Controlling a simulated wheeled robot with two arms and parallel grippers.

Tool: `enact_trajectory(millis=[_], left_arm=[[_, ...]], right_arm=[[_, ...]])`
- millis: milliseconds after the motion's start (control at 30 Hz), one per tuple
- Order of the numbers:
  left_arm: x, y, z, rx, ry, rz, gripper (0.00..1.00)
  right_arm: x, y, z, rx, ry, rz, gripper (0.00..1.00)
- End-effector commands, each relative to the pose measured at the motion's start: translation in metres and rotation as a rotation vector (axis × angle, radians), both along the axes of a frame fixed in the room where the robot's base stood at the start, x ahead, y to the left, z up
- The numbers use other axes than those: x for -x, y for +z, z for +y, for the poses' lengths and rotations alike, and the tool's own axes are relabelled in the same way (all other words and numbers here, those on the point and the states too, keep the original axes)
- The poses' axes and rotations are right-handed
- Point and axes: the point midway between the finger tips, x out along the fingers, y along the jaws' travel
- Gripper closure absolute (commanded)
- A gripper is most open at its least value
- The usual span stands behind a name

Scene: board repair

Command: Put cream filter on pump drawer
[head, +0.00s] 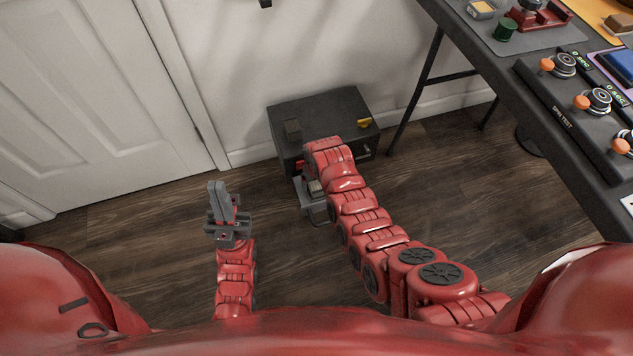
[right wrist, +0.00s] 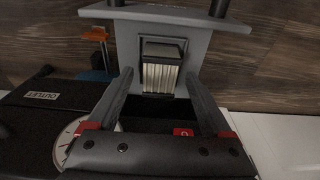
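The cream filter (right wrist: 162,75), pleated with a dark frame, rests in the pulled-out grey pump drawer (right wrist: 215,45) in the right wrist view. My right gripper (right wrist: 160,82) is open, its two fingers apart on either side of the filter's near end, with no clear grip on it. In the head view the drawer (head: 312,207) sticks out from the dark pump box (head: 300,108), and the filter (head: 316,187) shows small beside my right arm, which hides much of that area. My left gripper (head: 222,196) is away to the left, fingers together and empty.
The pump stands on the wood floor against the wall, with a yellow part (head: 364,122) on it. A gauge (right wrist: 72,138) and an OUTLET label (right wrist: 42,95) are beside my right gripper. A workbench (head: 500,75) with several tools stands at right. A door (head: 90,100) is at left.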

Motion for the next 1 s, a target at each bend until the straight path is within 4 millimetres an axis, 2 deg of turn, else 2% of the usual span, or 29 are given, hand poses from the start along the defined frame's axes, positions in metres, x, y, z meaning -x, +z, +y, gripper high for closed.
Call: enact_trajectory(millis=[167,333,800,1000], left_arm=[[0.000,0.001,0.000,0.001,0.000,0.001,1.00],[-0.001,0.006,0.000,0.007,-0.001,0.005,1.00],[-0.002,0.032,0.000,0.016,-0.002,0.013,1.00],[-0.002,0.036,0.000,0.016,-0.002,0.013,1.00]], right_arm=[[0.000,0.002,0.000,0.000,0.000,-0.001,0.16],[0.001,0.016,0.000,-0.001,0.000,-0.003,0.16],[0.013,0.102,-0.004,-0.002,0.000,-0.005,0.16],[0.016,0.119,-0.006,0.000,0.000,0.000,0.16]])
